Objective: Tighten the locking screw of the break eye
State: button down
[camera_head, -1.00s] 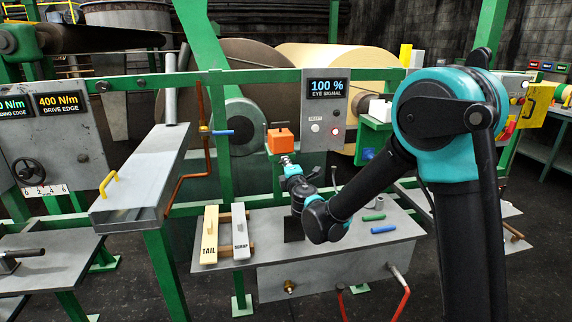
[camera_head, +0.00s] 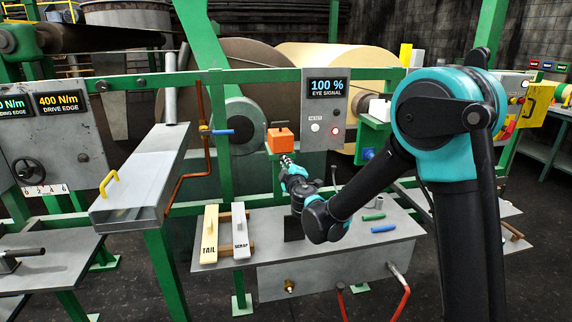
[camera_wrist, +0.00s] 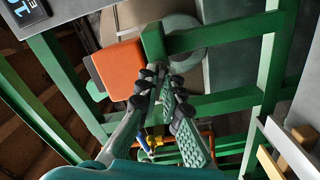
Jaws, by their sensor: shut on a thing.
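The break eye is an orange block (camera_head: 281,140) with a dark handle on top, on the green frame left of the eye signal panel (camera_head: 325,108). The panel reads 100 %. In the wrist view the orange block (camera_wrist: 119,68) is at upper left, by the fingertips. My gripper (camera_head: 286,160) reaches up to the block's underside from below. In the wrist view my gripper (camera_wrist: 158,82) has its dark fingertips close together beside the block. It is shut on the locking screw, which the fingers hide.
Green rails (camera_head: 240,76) and uprights stand around the eye. Below is a grey table (camera_head: 265,262) with the TAIL (camera_head: 209,235) and SCRAP (camera_head: 240,232) pieces and blue (camera_head: 383,229) and green (camera_head: 373,217) rods. A copper pipe with a blue-handled valve (camera_head: 217,132) is at left.

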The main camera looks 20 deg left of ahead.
dwell(0.3)
jog(key=c, duration=1.7)
grip_release()
jog(key=shift+s+d, duration=0.1)
jog(key=v, duration=1.2)
